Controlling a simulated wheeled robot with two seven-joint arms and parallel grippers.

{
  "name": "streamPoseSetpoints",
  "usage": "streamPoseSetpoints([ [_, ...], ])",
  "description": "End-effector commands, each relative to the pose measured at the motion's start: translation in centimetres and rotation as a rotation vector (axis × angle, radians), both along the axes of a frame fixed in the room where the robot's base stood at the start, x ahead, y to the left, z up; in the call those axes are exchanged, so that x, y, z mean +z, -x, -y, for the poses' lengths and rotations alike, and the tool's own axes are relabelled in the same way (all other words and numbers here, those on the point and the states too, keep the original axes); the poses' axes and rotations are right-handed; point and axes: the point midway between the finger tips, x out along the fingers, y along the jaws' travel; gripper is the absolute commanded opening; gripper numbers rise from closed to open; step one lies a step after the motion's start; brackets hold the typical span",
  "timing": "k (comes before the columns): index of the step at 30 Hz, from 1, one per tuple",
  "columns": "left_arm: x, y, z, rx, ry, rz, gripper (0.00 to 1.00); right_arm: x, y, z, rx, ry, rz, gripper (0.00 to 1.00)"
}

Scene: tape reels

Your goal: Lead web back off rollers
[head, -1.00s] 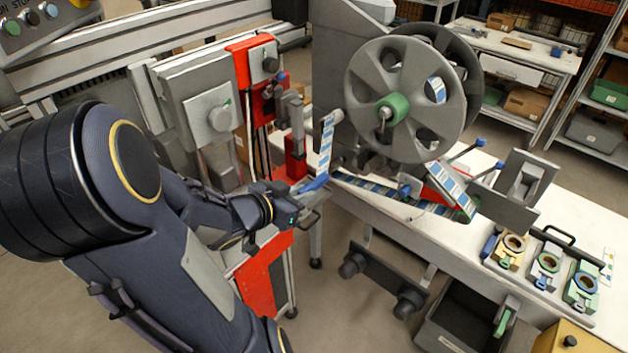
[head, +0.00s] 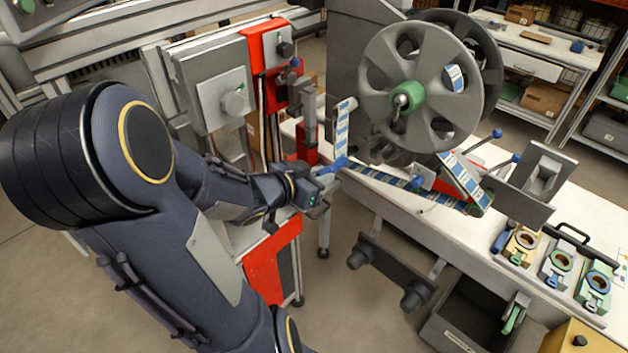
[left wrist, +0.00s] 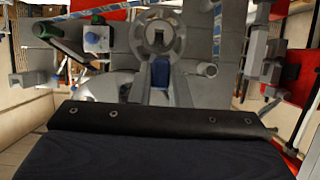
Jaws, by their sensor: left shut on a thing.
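The web is a blue-and-white printed strip (head: 380,178) that runs low over the white bench from a roller at the right to my left gripper. Another length of it (head: 464,178) slants up from that roller toward the grey reel (head: 420,124), and a further length (head: 342,126) stands up near the gripper. My left gripper (head: 328,172) is shut on the blue end of the web (head: 338,164), left of the reel and beside the bench edge. In the left wrist view a blue piece (left wrist: 160,72) shows between its fingers. My right gripper is out of view.
A red-and-grey machine post (head: 308,140) stands close behind my left gripper. Small reel fixtures (head: 558,262) sit at the bench's right end. A dark bin (head: 462,325) and a bracket with two rollers (head: 388,275) are below the bench front. Shelves stand behind.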

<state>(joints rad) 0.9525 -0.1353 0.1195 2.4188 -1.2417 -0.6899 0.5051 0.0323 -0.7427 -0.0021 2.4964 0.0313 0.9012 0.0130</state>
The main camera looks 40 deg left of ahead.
Motion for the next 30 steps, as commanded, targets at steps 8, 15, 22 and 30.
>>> streamPoseSetpoints([
  [8,-0.3,-1.7,0.0,-0.001,-0.001,0.000,0.00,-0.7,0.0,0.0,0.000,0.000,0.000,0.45],
  [15,-0.4,-3.2,0.0,-0.002,0.000,0.000,0.00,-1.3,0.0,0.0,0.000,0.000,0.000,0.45],
  [22,-0.6,-4.5,0.0,-0.001,-0.001,0.000,0.00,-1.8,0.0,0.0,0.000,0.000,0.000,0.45],
  [30,-0.7,-6.2,0.0,-0.001,-0.001,0.001,0.00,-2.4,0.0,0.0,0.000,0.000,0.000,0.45],
])
